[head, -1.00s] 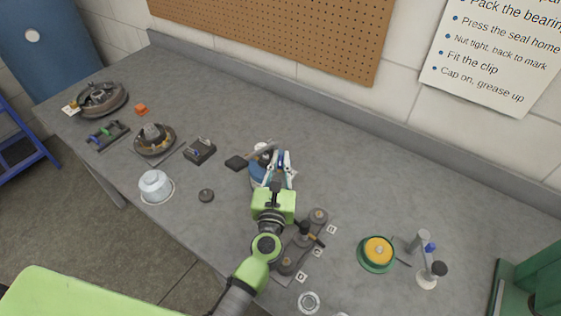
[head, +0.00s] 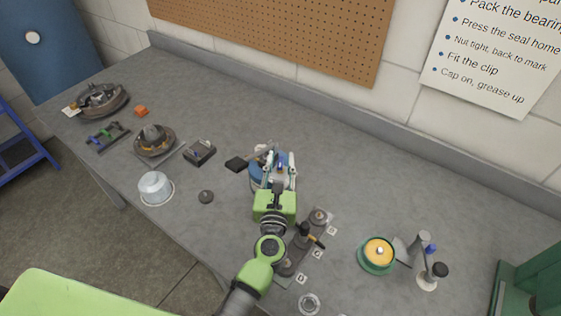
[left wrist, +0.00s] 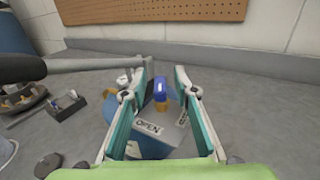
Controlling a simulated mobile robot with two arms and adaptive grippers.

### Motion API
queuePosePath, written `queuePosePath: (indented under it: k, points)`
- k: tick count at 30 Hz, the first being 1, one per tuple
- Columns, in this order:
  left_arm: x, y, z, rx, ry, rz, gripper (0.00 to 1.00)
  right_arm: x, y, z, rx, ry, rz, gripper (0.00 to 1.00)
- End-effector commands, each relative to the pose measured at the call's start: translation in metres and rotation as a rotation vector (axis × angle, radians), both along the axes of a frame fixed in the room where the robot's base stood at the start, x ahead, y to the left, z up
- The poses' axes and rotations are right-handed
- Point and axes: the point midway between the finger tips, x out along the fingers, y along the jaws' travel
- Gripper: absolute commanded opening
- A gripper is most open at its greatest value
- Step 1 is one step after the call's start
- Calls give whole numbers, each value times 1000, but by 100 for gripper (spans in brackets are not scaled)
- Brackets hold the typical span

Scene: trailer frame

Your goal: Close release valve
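In the left wrist view, a small blue knob on a brass-coloured stem (left wrist: 160,94), seemingly the release valve, stands upright between the fingers of my left gripper (left wrist: 165,76). I see a gap on both sides of it. A grey block below carries an upside-down OPEN label (left wrist: 149,128) and a second label that I cannot read. A blue body (left wrist: 148,146) lies beneath, partly hidden by the fingers; it also shows in the head view (head: 256,177). In the head view my left gripper (head: 279,156) is open over this unit, hiding much of it. My right gripper is out of view.
A grey lever (left wrist: 95,65) with a black grip (head: 236,164) sticks out left of the unit. A dark plate with posts (head: 290,262) lies under my left arm. A yellow-topped green tub (head: 377,253) stands right. Bench behind is clear.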

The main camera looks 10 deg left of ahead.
Motion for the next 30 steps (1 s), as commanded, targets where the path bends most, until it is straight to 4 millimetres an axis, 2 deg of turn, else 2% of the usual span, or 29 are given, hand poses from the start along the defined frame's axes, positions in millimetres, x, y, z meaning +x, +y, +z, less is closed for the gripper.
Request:
queuePosePath:
  k: [5,18,24,30]
  points:
    - [-18,-2,-2,2,3,0,27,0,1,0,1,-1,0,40]
    - [-102,-14,-1,1,2,-2,27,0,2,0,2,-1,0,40]
    - [-117,-16,0,0,0,0,27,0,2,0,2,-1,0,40]
    - [-118,-16,0,0,0,0,27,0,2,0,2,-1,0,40]
